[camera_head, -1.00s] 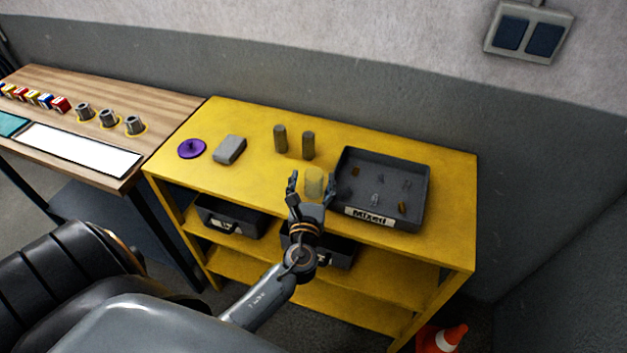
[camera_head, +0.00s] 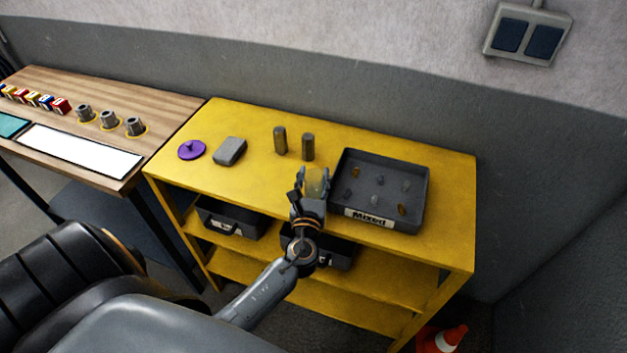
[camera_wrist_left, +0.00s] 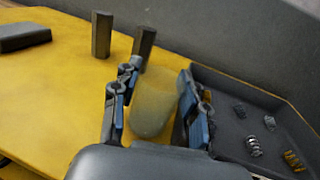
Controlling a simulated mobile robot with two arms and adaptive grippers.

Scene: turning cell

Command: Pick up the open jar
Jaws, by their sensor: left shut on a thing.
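The open jar (camera_head: 316,181) is a translucent, yellowish cup-like vessel on the yellow shelf top, just left of the dark tray. It also shows in the left wrist view (camera_wrist_left: 153,103), between the fingers. My left gripper (camera_head: 313,184) is shut on the jar, with a finger on each side of it. In the left wrist view the gripper (camera_wrist_left: 153,106) frames the jar with its blue pads. Whether the jar still touches the shelf top is hard to tell. My right gripper is not in view.
The dark tray (camera_head: 344,202) labelled "Mixed" holds several small parts close right of the jar. Two dark posts (camera_head: 280,140) (camera_head: 308,147) stand behind it. A grey block (camera_head: 229,151) and a purple disc (camera_head: 192,149) lie left. The shelf top (camera_head: 245,187) is clear front left.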

